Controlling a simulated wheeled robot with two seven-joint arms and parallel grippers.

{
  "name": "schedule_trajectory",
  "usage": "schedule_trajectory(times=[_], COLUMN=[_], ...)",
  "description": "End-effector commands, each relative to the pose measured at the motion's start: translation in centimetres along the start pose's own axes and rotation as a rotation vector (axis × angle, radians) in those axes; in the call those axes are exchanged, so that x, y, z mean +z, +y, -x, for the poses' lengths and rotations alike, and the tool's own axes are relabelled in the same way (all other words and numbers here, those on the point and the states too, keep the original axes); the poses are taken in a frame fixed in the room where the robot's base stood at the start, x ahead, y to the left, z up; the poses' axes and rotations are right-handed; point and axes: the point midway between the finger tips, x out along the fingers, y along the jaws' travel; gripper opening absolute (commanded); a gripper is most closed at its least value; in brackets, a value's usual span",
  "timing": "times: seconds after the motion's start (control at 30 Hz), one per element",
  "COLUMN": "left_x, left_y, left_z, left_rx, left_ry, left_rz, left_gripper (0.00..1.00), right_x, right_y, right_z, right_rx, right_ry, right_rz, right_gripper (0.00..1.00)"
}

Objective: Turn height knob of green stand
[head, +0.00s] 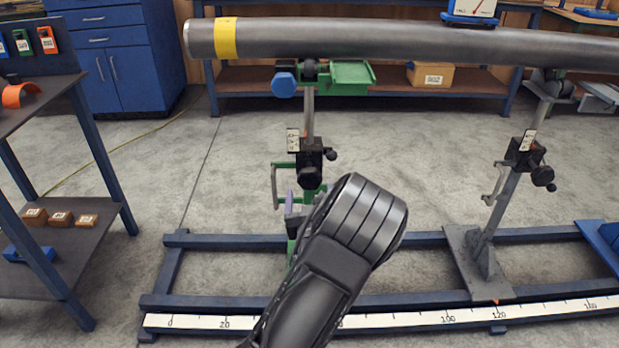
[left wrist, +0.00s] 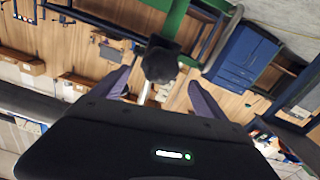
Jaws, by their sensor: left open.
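The green stand (head: 292,222) stands on the left of the blue rail frame and carries the grey pipe (head: 400,40) on its green head (head: 350,78). A black knob (head: 311,177) sits on the front of its black clamp block, with a smaller side handle (head: 331,154). My left gripper (head: 300,202) is just below the knob in the head view, its fingers partly hidden by my arm. In the left wrist view the gripper (left wrist: 158,80) is open, and the dark knob (left wrist: 161,63) shows between and beyond the fingertips. Contact cannot be told. My right gripper is out of view.
A grey stand (head: 490,225) holds the pipe at the right. A white ruler strip (head: 425,319) runs along the front rail. A shelf cart (head: 60,225) with small boxes stands at the left. A blue bolt head (head: 285,84) sits by the green head. Concrete floor is clear between the stands.

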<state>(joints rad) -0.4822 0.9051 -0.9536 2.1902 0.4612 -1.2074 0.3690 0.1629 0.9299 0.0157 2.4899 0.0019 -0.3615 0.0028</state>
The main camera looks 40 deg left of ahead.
Motion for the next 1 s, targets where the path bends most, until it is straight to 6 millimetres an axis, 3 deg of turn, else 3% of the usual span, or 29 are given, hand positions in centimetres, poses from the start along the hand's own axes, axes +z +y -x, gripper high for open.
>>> schedule_trajectory(times=[0.27,0.7,1.0], left_x=[0.1,0.1,0.0], left_y=[0.0,0.0,0.0], left_z=[-1.1,-7.2,-7.8], left_rx=[0.0,0.001,0.001], left_ry=[0.002,0.001,0.0], left_rz=[-0.002,-0.003,-0.003], left_gripper=[0.84,0.84,0.84], right_x=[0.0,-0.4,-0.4], right_y=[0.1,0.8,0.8], right_z=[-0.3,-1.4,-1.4], right_rx=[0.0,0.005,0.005], right_ry=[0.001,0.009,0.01], right_rz=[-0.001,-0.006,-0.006], right_gripper=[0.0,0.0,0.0])
